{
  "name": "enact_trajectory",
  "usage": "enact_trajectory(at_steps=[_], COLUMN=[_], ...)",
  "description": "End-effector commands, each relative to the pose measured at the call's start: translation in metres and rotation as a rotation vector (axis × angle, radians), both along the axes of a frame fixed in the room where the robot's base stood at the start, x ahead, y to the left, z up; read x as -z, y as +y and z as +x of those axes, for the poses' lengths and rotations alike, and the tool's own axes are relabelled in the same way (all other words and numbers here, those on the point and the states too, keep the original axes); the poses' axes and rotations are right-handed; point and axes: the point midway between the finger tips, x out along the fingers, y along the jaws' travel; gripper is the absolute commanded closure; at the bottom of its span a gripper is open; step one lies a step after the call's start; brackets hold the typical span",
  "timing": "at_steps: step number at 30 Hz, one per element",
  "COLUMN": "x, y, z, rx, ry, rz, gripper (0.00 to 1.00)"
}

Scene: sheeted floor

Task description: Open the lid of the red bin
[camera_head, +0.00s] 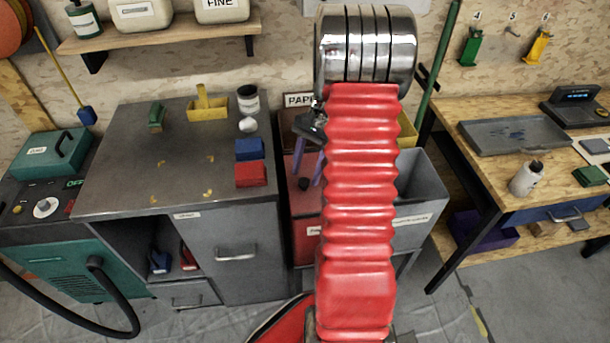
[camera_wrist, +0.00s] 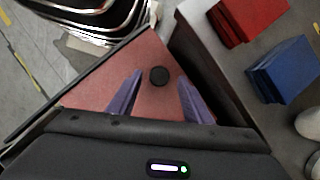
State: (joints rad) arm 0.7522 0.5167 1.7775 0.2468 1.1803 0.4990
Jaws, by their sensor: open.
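The red bin (camera_head: 306,248) stands between the grey cabinet and a grey bin, partly hidden behind my red-sleeved arm. Its flat red lid (camera_head: 300,208) looks shut and has a small black round knob (camera_head: 304,184). The lid (camera_wrist: 148,55) and knob (camera_wrist: 159,76) also show in the wrist view. My gripper (camera_head: 305,178) points down over the lid, with its two purple fingers apart. In the wrist view my gripper (camera_wrist: 160,80) has one finger on each side of the knob in the picture. Nothing is held. I cannot tell whether the fingertips touch the lid.
A grey open bin (camera_head: 421,180) is on the right. A wooden workbench (camera_head: 480,185) stands farther right.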

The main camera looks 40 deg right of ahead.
Motion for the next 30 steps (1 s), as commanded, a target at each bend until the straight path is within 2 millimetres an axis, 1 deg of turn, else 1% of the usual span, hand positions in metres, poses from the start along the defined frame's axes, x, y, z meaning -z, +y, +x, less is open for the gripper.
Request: enact_trajectory(at_steps=[3,6,15,30], x=[0.011,0.016,0.017,0.017], y=[0.005,0.007,0.007,0.007], z=[-0.001,-0.002,-0.002,-0.001], rx=[-0.001,0.0,0.001,0.001], ry=[0.001,0.001,0.001,-0.001], rz=[0.001,0.002,0.001,0.0], gripper=[0.54,0.54,0.54,0.9])
